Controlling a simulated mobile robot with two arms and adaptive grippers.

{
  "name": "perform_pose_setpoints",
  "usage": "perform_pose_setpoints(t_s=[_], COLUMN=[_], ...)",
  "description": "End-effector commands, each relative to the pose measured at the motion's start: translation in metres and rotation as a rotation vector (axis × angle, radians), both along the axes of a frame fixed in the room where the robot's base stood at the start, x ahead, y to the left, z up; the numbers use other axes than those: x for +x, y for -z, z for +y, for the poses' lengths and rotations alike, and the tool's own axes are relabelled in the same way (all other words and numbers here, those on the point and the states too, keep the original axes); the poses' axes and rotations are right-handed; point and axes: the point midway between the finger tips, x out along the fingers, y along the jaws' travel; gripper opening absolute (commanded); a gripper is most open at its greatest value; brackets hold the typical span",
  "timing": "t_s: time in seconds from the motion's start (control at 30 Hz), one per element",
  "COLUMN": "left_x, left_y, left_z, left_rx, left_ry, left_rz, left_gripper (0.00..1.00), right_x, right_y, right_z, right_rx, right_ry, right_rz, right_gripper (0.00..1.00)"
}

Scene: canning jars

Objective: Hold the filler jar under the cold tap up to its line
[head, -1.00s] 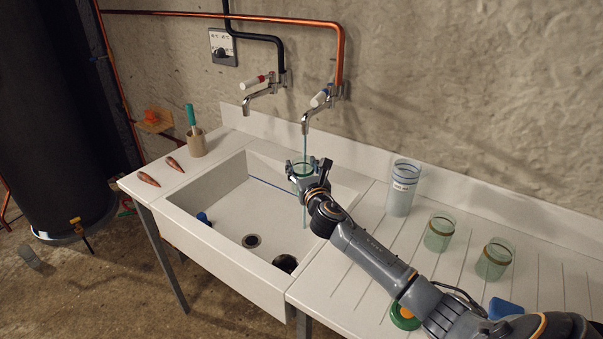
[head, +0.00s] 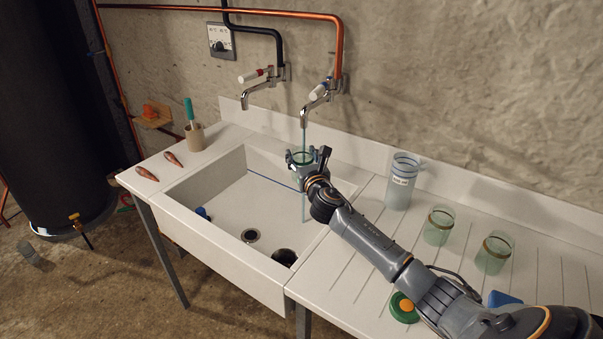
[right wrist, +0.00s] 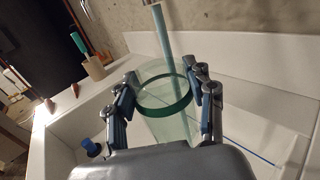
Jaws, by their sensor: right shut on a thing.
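My right gripper (head: 306,160) is shut on a green-tinted glass jar (right wrist: 165,120) with a dark green band near its mouth. It holds the jar over the sink (head: 215,238), below the blue-marked tap (head: 310,112). In the right wrist view the jar sits between both fingers, its mouth facing up. A blue-green water stream (head: 304,138) runs down from the tap towards the jar's mouth. Some stream also shows below the jar in the head view; I cannot tell whether it falls inside or behind it. The water level is unclear. My left gripper is out of view.
The red-marked tap (head: 255,88) is left of the blue-marked one. On the drainer stand a labelled clear jug (head: 399,188) and two greenish jars (head: 438,227) (head: 493,254). A green lid (head: 403,308) lies in front. A cup with a brush (head: 195,137) stands left of the sink.

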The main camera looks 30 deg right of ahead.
Motion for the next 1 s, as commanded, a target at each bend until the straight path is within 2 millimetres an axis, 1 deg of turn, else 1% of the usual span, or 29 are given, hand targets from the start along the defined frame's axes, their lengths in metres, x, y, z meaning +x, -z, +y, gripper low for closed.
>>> perform_pose_setpoints(t_s=[0.53,0.7,1.0], left_x=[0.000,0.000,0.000], left_y=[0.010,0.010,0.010], left_z=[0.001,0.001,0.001], left_rx=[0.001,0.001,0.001], left_ry=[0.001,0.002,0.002], left_rz=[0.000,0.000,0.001], left_gripper=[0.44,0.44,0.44], right_x=[0.026,0.029,0.029], right_y=[-0.001,-0.001,-0.002], right_z=[-0.021,-0.024,-0.024], right_rx=[-0.002,-0.002,-0.001], right_ry=[0.001,0.001,0.001], right_rz=[-0.003,-0.002,-0.002], right_gripper=[0.16,0.16,0.16])
